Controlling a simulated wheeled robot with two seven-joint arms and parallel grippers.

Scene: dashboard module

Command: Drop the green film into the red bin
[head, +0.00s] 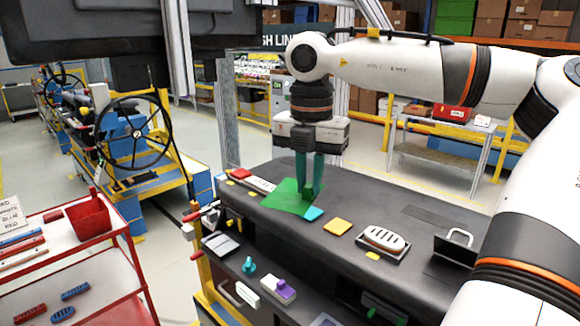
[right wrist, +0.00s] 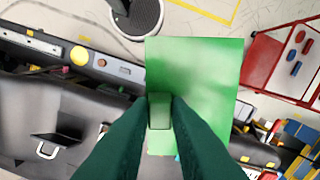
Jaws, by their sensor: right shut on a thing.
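In the right wrist view, the film (right wrist: 205,65) extends out from between the fingertips (right wrist: 160,100), over the dashboard's edge and the floor. How far the film is above the dashboard is hard to tell. The red bin (head: 90,218) stands on the red cart (head: 70,240) at the left, well apart from the film. My left gripper is not in view.
A lower shelf holds a purple part (head: 278,290). A gap of floor separates cart and dashboard. The cart also carries red and blue parts (head: 62,314).

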